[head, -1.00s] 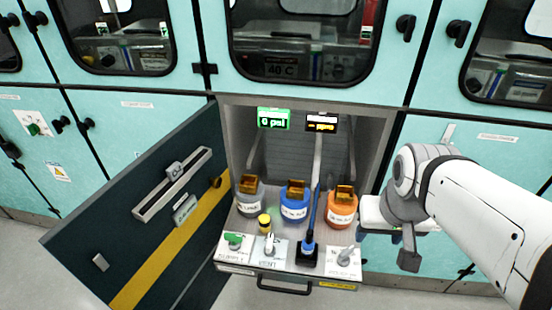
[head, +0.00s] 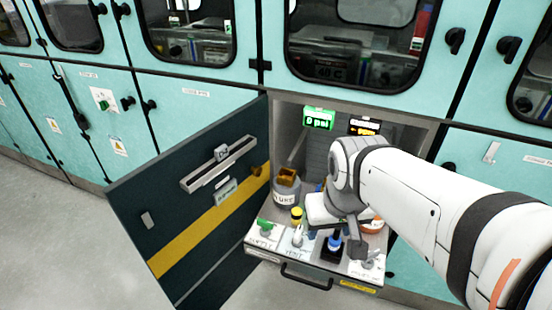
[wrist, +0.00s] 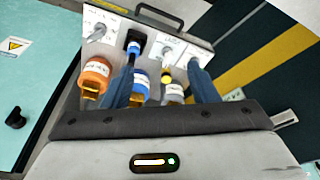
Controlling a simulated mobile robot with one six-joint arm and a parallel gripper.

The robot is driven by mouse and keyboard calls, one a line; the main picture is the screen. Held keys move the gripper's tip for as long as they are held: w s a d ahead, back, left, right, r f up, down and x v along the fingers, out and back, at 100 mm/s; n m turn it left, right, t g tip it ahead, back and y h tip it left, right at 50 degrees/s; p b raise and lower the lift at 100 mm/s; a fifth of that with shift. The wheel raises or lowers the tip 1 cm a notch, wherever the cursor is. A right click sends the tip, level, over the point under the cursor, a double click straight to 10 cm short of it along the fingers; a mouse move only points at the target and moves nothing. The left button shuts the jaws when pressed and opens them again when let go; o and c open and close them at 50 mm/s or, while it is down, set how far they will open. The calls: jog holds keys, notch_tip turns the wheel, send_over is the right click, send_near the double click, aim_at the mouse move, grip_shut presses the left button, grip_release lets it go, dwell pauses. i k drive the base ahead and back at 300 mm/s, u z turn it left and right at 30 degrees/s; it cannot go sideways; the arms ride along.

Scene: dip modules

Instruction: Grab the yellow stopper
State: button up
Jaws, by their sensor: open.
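The yellow stopper (head: 296,213) is a small yellow piece with a dark band, upright on the pull-out shelf in front of the grey bottle. It also shows in the wrist view (wrist: 168,97), between the two fingers and close to the grey bottle. My gripper (wrist: 162,76) is open and empty, with its blue fingers spread over the shelf. In the head view my arm's end is just right of the stopper, and the fingertips cannot be made out. No contact with the stopper can be seen.
The shelf holds the grey bottle (head: 286,188), the blue bottle (wrist: 138,82) and the orange bottle (wrist: 95,75). Valves, including a green one (head: 264,226) and a blue-topped one (head: 335,241), line the front. The open dark door (head: 205,190) stands left.

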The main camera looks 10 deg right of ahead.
aim_at(296, 213)
jog(key=z, duration=2.55)
jog(key=k, duration=1.25)
jog(key=u, duration=1.6)
jog(key=i, duration=1)
